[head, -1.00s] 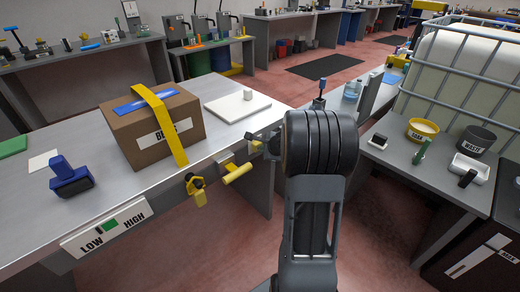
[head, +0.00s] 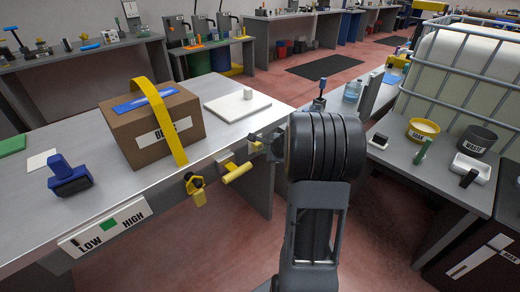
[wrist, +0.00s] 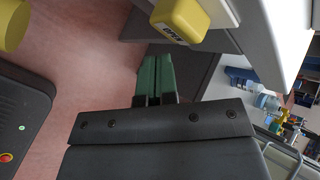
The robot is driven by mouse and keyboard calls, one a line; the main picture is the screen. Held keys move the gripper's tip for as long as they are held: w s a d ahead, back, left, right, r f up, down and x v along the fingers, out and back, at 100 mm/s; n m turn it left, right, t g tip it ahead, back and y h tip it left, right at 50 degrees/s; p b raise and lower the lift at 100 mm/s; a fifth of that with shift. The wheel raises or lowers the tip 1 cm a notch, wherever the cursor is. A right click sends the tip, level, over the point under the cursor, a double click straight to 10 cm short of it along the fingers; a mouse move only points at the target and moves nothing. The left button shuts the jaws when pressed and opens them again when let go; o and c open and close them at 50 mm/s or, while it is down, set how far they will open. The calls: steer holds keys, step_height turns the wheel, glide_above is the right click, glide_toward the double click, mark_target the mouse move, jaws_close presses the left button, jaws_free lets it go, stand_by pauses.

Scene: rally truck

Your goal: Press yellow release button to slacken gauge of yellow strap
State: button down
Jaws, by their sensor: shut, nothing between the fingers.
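The yellow strap (head: 164,118) runs over the cardboard box (head: 165,125) and arches loosely above its top. The gauge (head: 105,226) on the bench's front edge has its black pointer at the LOW end, left of the green patch. A yellow button (head: 255,147) sits on the bench edge, mostly behind my gripper (head: 262,139). In the wrist view a yellow block lettered OPEN (wrist: 180,18) lies just beyond my green fingertips. My gripper (wrist: 158,60) is shut and empty; a small gap shows between it and the block, and I cannot tell if they touch.
A blue-handled tool (head: 70,178) and a white board (head: 236,105) lie on the bench (head: 30,230). A side table (head: 440,185) with bowls stands right of my arm.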

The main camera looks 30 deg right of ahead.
steer(key=shift+s+d+b, duration=0.25)
steer(key=shift+s+b, duration=0.15)
steer(key=shift+s, duration=0.9)
steer(key=shift+s+d+b, duration=0.2)
steer(key=shift+s+b, duration=0.15)
steer(key=shift+s, duration=0.95)
steer(key=s+a+r+n+g+y+p, duration=0.1)
steer(key=s+a+r+n+g+p, duration=0.25)
steer(key=a+n, duration=0.35)
steer(key=s+a+r+n+g+y+p, duration=0.1)
steer(key=s+a+r+n+g+p, duration=0.15)
steer(key=s+a+n, duration=0.35)
steer(key=s+a+r+n+h+p, duration=0.1)
steer(key=s+a+r+n+p, duration=0.1)
steer(key=a+r+n+p, duration=0.3)
steer(key=s+a+r+n+p, duration=0.3)
steer(key=a+r+n+p, duration=0.3)
steer(key=r, duration=0.5)
steer(key=shift+s+a+t+h, duration=0.15)
steer(key=shift+a+t+h, duration=0.15)
steer(key=shift+h, duration=0.1)
